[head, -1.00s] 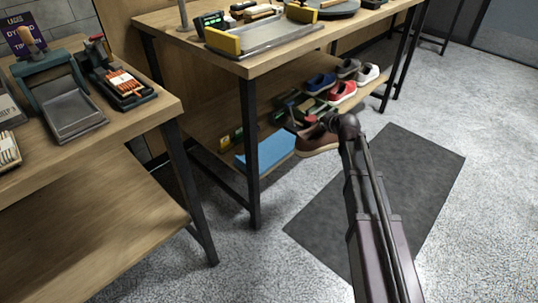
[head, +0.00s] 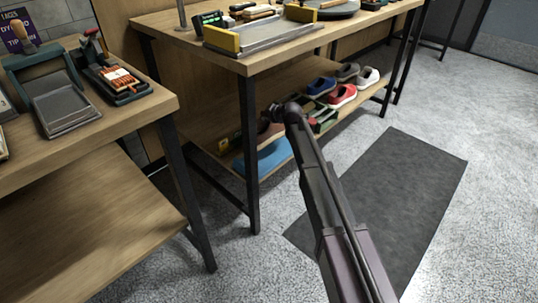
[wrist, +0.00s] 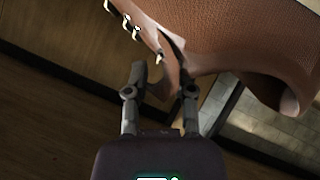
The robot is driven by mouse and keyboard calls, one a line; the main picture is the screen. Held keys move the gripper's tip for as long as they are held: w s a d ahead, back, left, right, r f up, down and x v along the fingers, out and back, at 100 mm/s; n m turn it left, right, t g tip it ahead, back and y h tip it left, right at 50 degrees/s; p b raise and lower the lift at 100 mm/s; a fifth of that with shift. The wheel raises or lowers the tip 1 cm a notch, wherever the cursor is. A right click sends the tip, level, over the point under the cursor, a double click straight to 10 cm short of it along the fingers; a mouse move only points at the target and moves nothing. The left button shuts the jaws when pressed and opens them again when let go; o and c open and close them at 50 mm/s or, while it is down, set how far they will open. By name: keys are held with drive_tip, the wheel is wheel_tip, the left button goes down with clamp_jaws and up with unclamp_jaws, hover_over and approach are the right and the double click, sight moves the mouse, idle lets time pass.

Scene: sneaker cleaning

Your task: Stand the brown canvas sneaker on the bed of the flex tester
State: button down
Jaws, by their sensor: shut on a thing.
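The brown canvas sneaker (wrist: 245,38) fills the upper right of the wrist view, tilted, with its eyelets at the upper left. My gripper (wrist: 163,82) is shut on the edge of the sneaker's upper. In the head view, my gripper (head: 274,113) is small and partly hidden behind my arm, and a bit of the brown sneaker (head: 268,132) shows beside it, in front of the lower shelf. What looks like the flex tester, a flat metal bed (head: 270,34) with yellow end blocks, lies on the workbench above and appears empty.
A dark table leg (head: 249,150) stands close to the left of my gripper. A blue mat (head: 263,158) and several other shoes, including a red sneaker (head: 342,95), are on the lower shelf. A nearer table (head: 130,125) holds tools. The floor at right is clear.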

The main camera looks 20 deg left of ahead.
sight(268, 135)
drive_tip(key=shift+f, duration=0.1)
wheel_tip(268, 135, down, 6)
drive_tip(key=b, duration=0.6)
idle(0.4)
drive_tip(key=shift+f+b, duration=1.95)
drive_tip(key=shift+b, duration=0.1)
drive_tip(key=shift+c, duration=2.3)
unclamp_jaws()
drive_tip(key=shift+r, duration=0.1)
